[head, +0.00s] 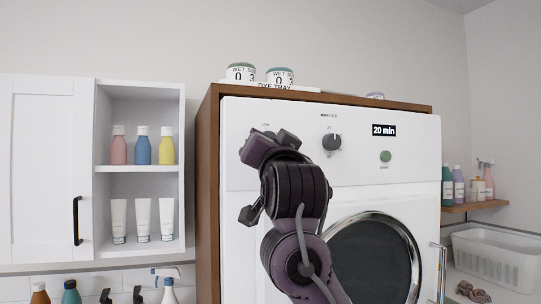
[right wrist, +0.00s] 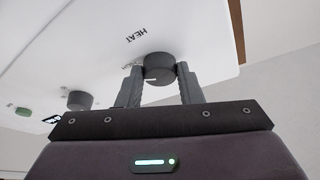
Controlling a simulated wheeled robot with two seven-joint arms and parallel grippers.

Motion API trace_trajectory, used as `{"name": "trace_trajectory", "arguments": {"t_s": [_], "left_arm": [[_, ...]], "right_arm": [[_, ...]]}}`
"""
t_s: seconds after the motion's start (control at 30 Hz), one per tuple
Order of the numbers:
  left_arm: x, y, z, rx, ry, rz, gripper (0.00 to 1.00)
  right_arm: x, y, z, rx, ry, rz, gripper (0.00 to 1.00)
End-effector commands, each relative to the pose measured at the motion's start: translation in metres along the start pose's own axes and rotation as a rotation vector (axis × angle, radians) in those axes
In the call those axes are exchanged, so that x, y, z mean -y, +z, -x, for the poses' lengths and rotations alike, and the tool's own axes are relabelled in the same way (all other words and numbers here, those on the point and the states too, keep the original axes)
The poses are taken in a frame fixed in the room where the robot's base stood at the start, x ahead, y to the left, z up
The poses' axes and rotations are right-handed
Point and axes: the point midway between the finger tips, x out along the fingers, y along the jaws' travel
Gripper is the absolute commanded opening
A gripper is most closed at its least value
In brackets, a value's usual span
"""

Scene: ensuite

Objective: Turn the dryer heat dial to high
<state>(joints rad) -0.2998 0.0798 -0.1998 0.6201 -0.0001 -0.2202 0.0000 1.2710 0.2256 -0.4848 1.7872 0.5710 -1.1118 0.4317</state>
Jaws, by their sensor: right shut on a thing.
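The white dryer (head: 235,175) stands in a wooden surround. Its heat dial is hidden behind my right gripper (head: 267,148) in the head view. In the right wrist view the dark grey heat dial (right wrist: 159,66) sits between the two fingers of my right gripper (right wrist: 160,80), which is shut on it. The word HEAT is printed on the panel beside it, and another marking is partly covered by a finger. The dial's exact setting cannot be read. My left gripper is not in view.
A second dark dial (head: 331,142), a green button (head: 385,156) and a "20 min" display (head: 384,130) are on the panel to the right. Tubs (head: 279,77) stand on top. An open shelf with bottles (head: 142,145) is at left, a white basket (head: 497,256) at right.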

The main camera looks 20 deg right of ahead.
Motion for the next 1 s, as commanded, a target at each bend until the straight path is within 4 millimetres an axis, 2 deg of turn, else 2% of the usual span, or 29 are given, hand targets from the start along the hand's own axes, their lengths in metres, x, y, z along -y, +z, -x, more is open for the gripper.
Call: {"name": "trace_trajectory", "arguments": {"t_s": [0.3, 0.77, 0.8, 0.93, 1.0], "left_arm": [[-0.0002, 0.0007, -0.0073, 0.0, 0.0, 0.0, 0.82], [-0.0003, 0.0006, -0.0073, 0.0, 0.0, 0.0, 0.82], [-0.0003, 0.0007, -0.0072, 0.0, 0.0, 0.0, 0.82], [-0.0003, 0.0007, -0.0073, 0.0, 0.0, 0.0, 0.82], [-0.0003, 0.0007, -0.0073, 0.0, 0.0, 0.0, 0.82]], "right_arm": [[0.0009, 0.0002, 0.0001, 0.001, 0.033, -0.081, 0.1], [0.0009, -0.0009, -0.0002, -0.001, 0.037, -0.091, 0.1], [0.0009, -0.001, -0.0002, -0.001, 0.037, -0.091, 0.38], [0.0008, -0.001, -0.0002, -0.001, 0.037, -0.09, 0.55], [0.0008, -0.0009, -0.0002, -0.001, 0.037, -0.09, 0.55]]}}
